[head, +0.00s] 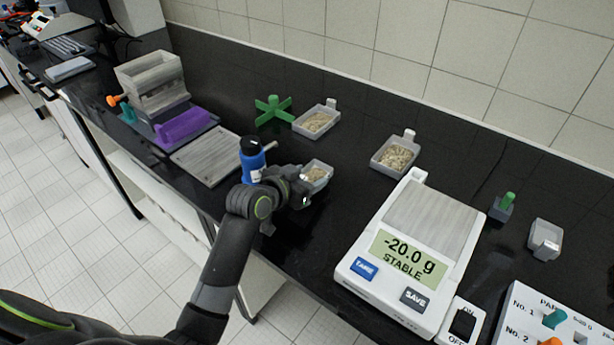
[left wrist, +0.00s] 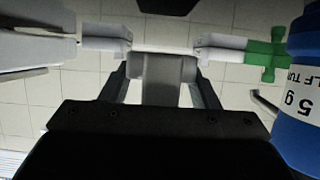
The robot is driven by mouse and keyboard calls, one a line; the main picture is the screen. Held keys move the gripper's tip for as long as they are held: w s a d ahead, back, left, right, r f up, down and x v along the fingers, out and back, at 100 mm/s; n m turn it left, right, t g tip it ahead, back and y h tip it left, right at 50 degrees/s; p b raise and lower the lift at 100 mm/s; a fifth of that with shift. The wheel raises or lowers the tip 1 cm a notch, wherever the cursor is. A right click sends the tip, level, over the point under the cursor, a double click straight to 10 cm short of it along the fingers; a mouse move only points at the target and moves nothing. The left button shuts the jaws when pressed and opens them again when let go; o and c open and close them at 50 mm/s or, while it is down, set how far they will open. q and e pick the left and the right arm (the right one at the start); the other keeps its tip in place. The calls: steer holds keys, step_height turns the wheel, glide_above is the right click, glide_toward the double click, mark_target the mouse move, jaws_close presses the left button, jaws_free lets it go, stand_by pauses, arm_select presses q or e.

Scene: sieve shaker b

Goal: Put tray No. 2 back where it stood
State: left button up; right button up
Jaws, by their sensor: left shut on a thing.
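My left gripper (head: 303,186) is shut on a small grey tray (head: 318,173) with pale grains in it. In the left wrist view the tray's grey end (left wrist: 163,70) sits between the two fingers. I cannot tell whether the tray touches the counter. Two similar trays with grains stand behind it, one at the back (head: 317,121) and one to the right (head: 397,155). No number can be read on any tray. My right gripper is not in view.
A blue bottle (head: 252,158) stands close left of the gripper. A green cross (head: 273,110) stands behind. The scale (head: 410,255) reads -20.0 g to the right. A grey board (head: 206,157), a purple block (head: 183,126) and a grey box (head: 152,82) stand left. Counter between the trays is bare.

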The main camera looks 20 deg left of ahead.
arm_select(q)
steer(key=shift+f, duration=0.5)
steer(key=o, duration=0.6)
steer(key=shift+s, duration=0.1)
steer(key=o, duration=0.4)
steer(key=shift+f, duration=0.2)
steer(key=shift+r, duration=0.65)
steer(key=shift+s+a, duration=0.15)
steer(key=shift+s, duration=0.1)
steer(key=v, duration=1.1)
steer(key=shift+r, duration=0.4)
